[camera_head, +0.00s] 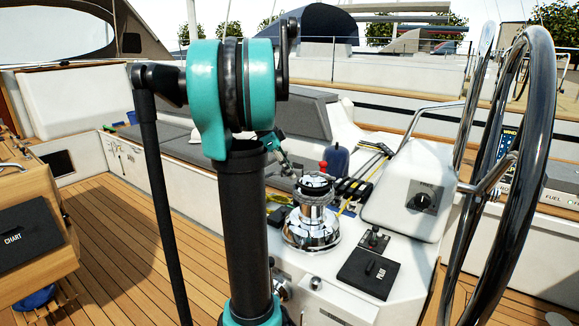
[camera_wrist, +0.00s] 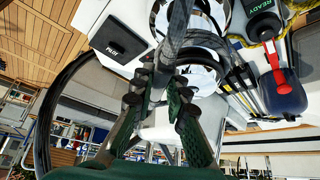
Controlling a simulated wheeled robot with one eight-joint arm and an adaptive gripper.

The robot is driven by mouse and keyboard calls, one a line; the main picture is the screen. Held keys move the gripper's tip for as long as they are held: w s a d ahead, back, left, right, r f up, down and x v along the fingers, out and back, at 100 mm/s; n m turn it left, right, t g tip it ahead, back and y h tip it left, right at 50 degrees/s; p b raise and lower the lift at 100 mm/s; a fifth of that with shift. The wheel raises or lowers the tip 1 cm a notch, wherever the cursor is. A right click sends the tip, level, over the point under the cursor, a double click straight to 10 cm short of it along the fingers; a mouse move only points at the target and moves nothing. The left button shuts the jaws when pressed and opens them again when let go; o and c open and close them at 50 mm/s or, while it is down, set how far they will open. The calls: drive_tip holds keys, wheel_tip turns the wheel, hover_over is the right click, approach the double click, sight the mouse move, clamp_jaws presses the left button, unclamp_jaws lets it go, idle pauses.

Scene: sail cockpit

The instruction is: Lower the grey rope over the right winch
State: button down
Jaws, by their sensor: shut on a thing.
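The right winch (camera_head: 312,222) is a shiny chrome drum on the white cockpit side, left of the steering wheel. My gripper (camera_head: 290,167) is close above and left of its top, partly hidden behind my arm in the head view. In the wrist view my gripper (camera_wrist: 163,77) is shut on the grey rope (camera_wrist: 179,34), which runs up between its fingers. Chrome of the winch shows close behind the rope and fingers. A dark band shows at the winch top in the head view; I cannot tell whether it is rope, or whether the rope touches the drum.
The large steering wheel (camera_head: 540,120) stands at the right.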

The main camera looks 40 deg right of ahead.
drive_tip(key=shift+f, duration=0.2)
wheel_tip(320, 180, down, 8)
idle(1.2)
drive_tip(key=shift+f, duration=0.15)
idle(0.4)
